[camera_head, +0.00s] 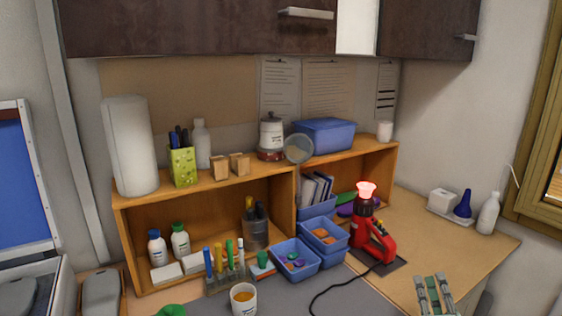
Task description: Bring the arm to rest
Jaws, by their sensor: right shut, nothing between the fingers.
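My right gripper (434,288) shows at the bottom right, over the front part of the wooden counter. Its grey-green fingers point away from me and hold nothing. Only the front end of that arm is in the picture. It is apart from the red device (374,240) with a glowing top, which stands to its upper left on a dark mat. My left gripper is out of the picture.
A black cable (345,284) runs from the red device towards the front. Blue bins (295,262), a white cup (243,298) and a rack of markers (226,284) stand left of it. A white bottle (488,214) stands at the right. The counter (440,250) behind my right gripper is clear.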

